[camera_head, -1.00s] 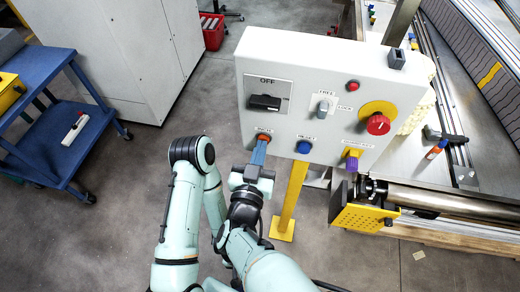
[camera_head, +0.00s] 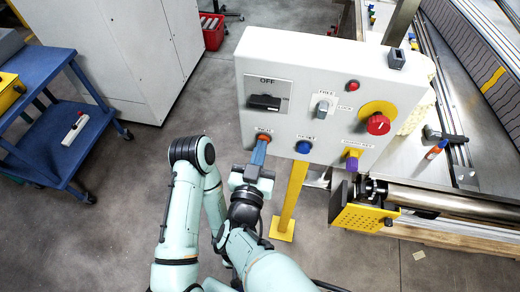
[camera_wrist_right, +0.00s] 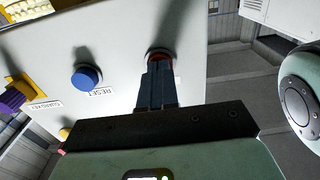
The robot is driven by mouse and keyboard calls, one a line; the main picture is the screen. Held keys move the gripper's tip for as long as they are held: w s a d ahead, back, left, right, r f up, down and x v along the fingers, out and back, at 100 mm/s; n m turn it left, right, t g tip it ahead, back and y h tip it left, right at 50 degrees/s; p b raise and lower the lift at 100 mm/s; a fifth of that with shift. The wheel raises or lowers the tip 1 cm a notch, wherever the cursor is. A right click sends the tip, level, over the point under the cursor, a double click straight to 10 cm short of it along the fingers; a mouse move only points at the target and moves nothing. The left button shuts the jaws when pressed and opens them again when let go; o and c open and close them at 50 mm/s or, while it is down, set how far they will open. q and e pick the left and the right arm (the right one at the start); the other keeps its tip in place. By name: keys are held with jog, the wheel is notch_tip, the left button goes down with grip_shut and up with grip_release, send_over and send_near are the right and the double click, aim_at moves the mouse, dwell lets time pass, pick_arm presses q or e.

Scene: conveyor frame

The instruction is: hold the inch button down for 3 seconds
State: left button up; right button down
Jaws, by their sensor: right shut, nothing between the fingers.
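The grey-white control panel (camera_head: 325,75) has a red-orange button (camera_head: 264,137) at its lower left, under a small label too small to read. I take it as the inch button. My right gripper (camera_head: 259,150) is shut and empty, with its blue fingertips against the front of this button. In the right wrist view, the shut fingers (camera_wrist_right: 157,75) meet the red button (camera_wrist_right: 159,54) and cover most of it. I cannot tell how far the button is pressed in. My left gripper is not in view.
A blue reset button (camera_head: 304,147) sits right of the fingers. The panel also holds a black OFF switch (camera_head: 264,102), a grey selector (camera_head: 322,107), a red knob on yellow (camera_head: 378,124) and a purple key-like knob (camera_head: 352,162). A yellow post (camera_head: 291,200) stands below.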

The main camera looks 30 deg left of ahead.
dwell(0.4)
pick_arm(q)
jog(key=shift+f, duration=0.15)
pick_arm(e)
jog(key=shift+v, duration=2.8)
